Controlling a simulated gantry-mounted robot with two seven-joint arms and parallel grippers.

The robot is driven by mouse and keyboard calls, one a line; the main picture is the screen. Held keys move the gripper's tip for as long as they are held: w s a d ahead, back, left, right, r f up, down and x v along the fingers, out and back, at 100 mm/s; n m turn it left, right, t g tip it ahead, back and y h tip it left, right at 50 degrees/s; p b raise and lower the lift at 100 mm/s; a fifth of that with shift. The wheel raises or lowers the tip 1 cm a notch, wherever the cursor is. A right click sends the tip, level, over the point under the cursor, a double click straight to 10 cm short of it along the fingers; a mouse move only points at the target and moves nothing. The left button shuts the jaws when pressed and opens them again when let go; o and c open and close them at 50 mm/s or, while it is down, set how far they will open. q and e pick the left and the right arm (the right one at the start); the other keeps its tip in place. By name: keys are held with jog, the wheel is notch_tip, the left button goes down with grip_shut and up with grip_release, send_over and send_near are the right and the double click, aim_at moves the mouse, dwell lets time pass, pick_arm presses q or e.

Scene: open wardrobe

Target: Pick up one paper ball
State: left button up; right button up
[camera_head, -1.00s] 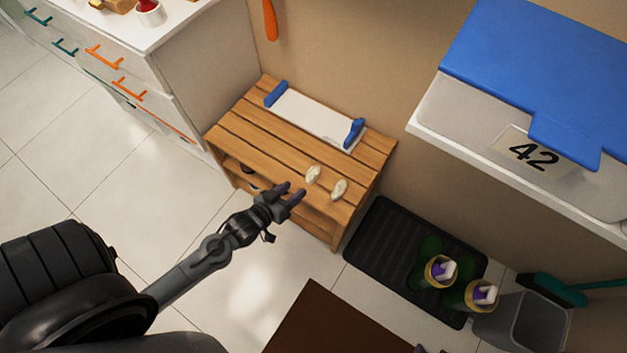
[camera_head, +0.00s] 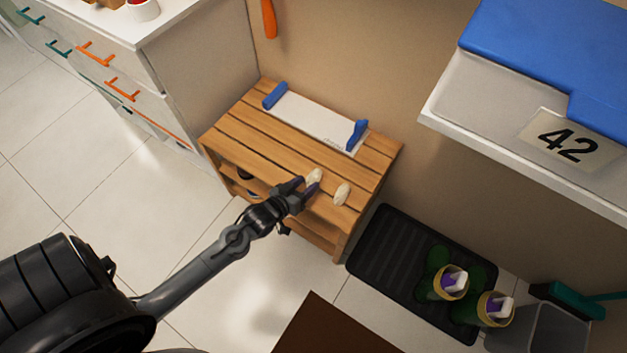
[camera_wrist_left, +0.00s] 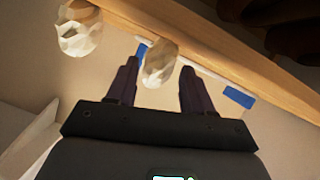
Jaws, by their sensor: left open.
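Two crumpled whitish paper balls lie on the slatted wooden bench. The left paper ball (camera_head: 315,175) is right at my left gripper (camera_head: 305,188), and the right paper ball (camera_head: 341,194) lies a little apart from it. In the left wrist view, one paper ball (camera_wrist_left: 160,65) shows between the open fingers (camera_wrist_left: 158,72), near their tips, with room on the side of the right finger. The other paper ball (camera_wrist_left: 77,28) is outside the fingers at the upper left. I cannot tell whether a finger touches the nearer ball. My right gripper is not in view.
A white board with blue ends (camera_head: 315,120) lies at the back of the wooden bench (camera_head: 235,135). A black tray (camera_head: 385,250) with green boots (camera_head: 440,260) stands on the floor to the right. A white drawer cabinet (camera_head: 190,60) adjoins the bench on the left.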

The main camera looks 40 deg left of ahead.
pick_arm(q)
jog(key=shift+b+x, duration=0.55)
jog(key=shift+x, duration=0.9)
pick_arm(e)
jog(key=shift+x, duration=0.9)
pick_arm(q)
jog(key=shift+s, duration=0.1)
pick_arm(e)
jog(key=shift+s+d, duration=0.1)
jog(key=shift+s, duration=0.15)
pick_arm(q)
jog(key=shift+c, duration=1)
jog(key=c, duration=0.6)
jog(key=shift+r, duration=0.15)
